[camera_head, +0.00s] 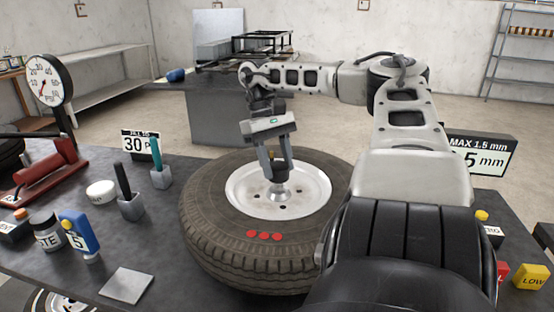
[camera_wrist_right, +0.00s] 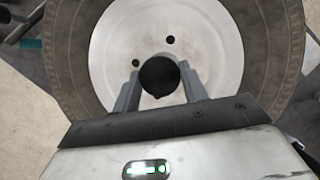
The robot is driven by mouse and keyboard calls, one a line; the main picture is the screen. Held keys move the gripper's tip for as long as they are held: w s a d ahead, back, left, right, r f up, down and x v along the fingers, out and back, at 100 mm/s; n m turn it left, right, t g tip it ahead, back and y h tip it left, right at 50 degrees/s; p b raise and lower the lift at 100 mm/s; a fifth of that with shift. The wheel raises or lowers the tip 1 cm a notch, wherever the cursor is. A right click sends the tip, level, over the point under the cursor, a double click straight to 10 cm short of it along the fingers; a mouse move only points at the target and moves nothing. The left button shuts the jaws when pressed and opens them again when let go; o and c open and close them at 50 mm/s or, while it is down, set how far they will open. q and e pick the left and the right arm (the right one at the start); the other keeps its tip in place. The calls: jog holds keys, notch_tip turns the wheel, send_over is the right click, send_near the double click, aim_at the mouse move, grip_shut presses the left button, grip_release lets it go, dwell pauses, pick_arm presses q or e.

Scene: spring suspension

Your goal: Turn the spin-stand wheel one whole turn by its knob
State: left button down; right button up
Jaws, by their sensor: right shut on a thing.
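The spin-stand wheel lies flat on the dark table in the head view, with a black tyre (camera_head: 212,240) and a pale metal rim (camera_head: 310,190). The fingers largely hide the knob in the head view. My left gripper is not in view.
A dial gauge (camera_head: 48,80), a red tool (camera_head: 45,175), holders (camera_head: 131,207), a blue gauge (camera_head: 80,235) and a grey plate (camera_head: 127,285) stand left of the wheel. A display sign (camera_head: 488,152) and a yellow block (camera_head: 531,277) are at the right.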

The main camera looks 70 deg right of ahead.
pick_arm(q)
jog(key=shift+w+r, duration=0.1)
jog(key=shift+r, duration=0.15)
pick_arm(e)
jog(key=shift+r, duration=0.1)
jog(key=o, duration=1.4)
pick_arm(q)
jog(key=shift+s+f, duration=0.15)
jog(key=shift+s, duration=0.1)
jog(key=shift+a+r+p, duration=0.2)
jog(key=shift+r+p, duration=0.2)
jog(key=shift+p, duration=0.65)
pick_arm(e)
jog(key=v, duration=1.2)
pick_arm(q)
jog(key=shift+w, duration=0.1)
